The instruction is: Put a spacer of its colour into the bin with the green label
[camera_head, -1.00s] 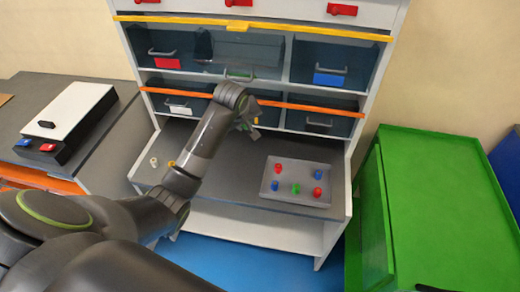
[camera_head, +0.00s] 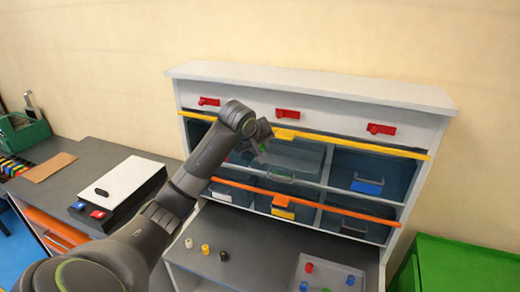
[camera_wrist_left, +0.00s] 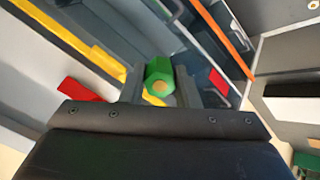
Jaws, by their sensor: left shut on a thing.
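My left gripper (camera_head: 262,145) is in front of the upper row of bins, near the yellow bar. In the left wrist view it is shut on a green spacer (camera_wrist_left: 159,82), a hexagonal piece seen end-on between the fingers. The upper middle bin (camera_head: 290,160) is just right of the gripper; I cannot make out a green label on it now. The upper right bin has a blue label (camera_head: 367,188). A red label (camera_wrist_left: 218,82) shows on a bin in the left wrist view. My right gripper is not in view.
A yellow bar (camera_head: 350,146) and an orange bar (camera_head: 350,214) cross the rack. Red latches (camera_head: 287,114) are above. A tray (camera_head: 343,270) of coloured spacers and white, yellow and black pieces (camera_head: 205,249) sit on the worktop. A green cabinet (camera_head: 450,265) stands at right.

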